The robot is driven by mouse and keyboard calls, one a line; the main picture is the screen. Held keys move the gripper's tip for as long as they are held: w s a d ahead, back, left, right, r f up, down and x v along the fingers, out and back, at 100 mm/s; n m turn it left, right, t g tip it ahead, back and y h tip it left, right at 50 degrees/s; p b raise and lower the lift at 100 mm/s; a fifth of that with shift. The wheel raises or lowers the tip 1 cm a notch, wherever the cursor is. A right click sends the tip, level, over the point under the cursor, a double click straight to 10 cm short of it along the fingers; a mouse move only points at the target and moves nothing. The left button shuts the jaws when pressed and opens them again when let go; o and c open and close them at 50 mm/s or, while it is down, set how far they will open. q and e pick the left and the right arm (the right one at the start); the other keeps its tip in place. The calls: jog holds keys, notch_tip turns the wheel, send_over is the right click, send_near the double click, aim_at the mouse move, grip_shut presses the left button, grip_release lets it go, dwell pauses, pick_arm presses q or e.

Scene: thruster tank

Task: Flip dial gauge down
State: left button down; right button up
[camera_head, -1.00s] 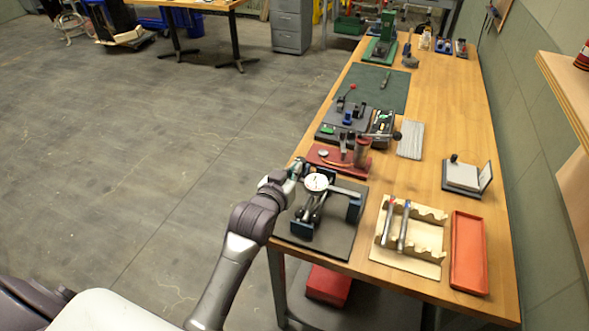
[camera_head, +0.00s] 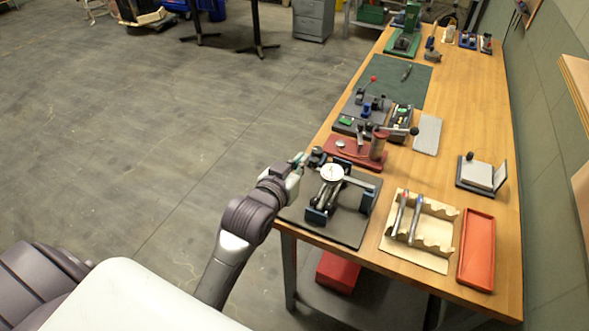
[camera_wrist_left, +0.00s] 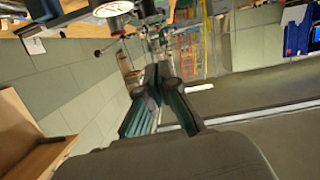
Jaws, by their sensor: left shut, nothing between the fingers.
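The dial gauge (camera_head: 332,172) has a round white face turned up toward the head camera. It sits on a dark blue and metal fixture (camera_head: 319,214) on a black mat (camera_head: 350,233) at the near left of the bench. Its white face also shows at the top of the left wrist view (camera_wrist_left: 113,8). My left gripper (camera_head: 300,160) is just left of the gauge, apart from it, by the bench's left edge. Its fingers (camera_wrist_left: 160,82) are together in the left wrist view and hold nothing. My right gripper is not in view.
A red fixture (camera_head: 345,155) with a lever stands behind the mat. A cream holder (camera_head: 436,229) with pens and a red tray (camera_head: 477,250) lie to the right. Open floor lies left of the bench.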

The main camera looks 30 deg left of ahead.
pick_arm(q)
jog(key=v, duration=0.3)
jog(key=shift+r, duration=0.1)
dwell(0.3)
